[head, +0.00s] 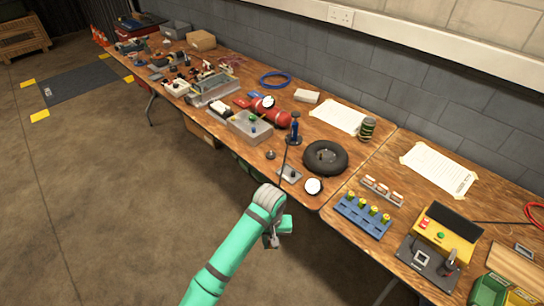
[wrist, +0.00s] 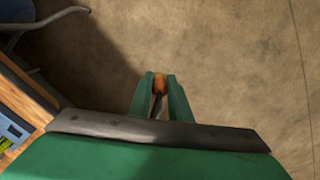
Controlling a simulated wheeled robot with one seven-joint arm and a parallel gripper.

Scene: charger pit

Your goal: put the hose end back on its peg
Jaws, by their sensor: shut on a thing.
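My gripper (wrist: 160,76) is shut on a small orange-brown piece (wrist: 160,85) with a dark part below it, seen between the two green fingers in the wrist view. I take this piece to be the hose end. In the head view my gripper (head: 273,241) hangs low in front of the table's front edge, and what it holds is too small to make out. A thin dark rod or line (head: 284,160) rises near a small metal plate (head: 291,174) at that edge. I cannot tell whether it is the hose or the peg.
A blue rack (head: 362,216) is to the right. Bare floor (head: 140,210) lies left of my arm.

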